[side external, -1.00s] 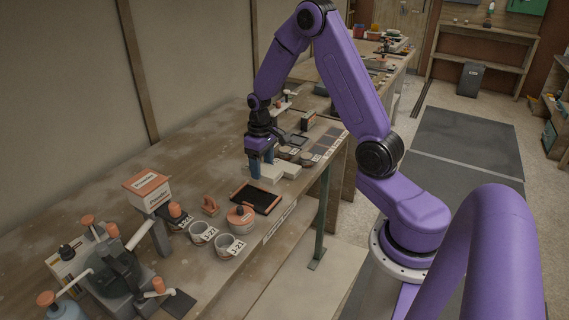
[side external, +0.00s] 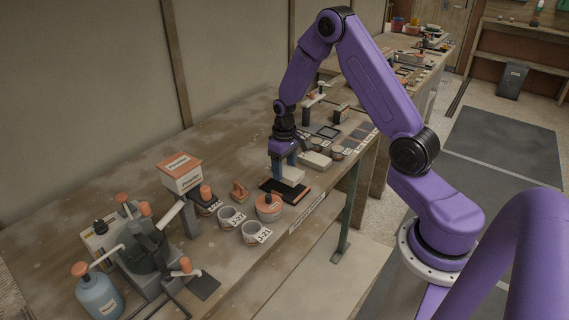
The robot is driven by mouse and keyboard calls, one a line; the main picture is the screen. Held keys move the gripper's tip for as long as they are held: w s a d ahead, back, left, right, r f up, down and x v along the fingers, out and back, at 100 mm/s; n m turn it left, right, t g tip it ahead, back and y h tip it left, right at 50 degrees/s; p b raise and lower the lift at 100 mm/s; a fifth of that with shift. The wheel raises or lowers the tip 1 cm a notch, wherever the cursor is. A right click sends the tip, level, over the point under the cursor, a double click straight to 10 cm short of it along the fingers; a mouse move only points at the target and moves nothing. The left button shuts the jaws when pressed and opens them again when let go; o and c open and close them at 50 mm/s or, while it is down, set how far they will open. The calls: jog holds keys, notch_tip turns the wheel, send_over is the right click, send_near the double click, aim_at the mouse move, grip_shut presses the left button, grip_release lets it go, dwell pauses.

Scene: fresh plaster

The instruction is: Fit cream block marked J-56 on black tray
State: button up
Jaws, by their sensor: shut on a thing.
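A cream block (side external: 290,178) is between the blue fingers of my gripper (side external: 283,164), which is shut on it. The block is over the black tray (side external: 282,191), at or very close to its surface; I cannot tell whether it touches. The fingers and block hide the back part of the tray. A second cream block (side external: 316,160) lies on the bench to the right, behind the tray. No marking on either block can be read from here.
An orange-lidded pot (side external: 268,208) stands just in front of the tray. Small round pots (side external: 338,152) stand behind the second block. The bench at the left rear is clear.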

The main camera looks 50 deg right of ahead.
jog(key=shift+f, duration=2.15)
dwell(2.1)
jog(key=o, duration=1.3)
jog(key=shift+o, duration=0.2)
jog(key=shift+r, duration=3.55)
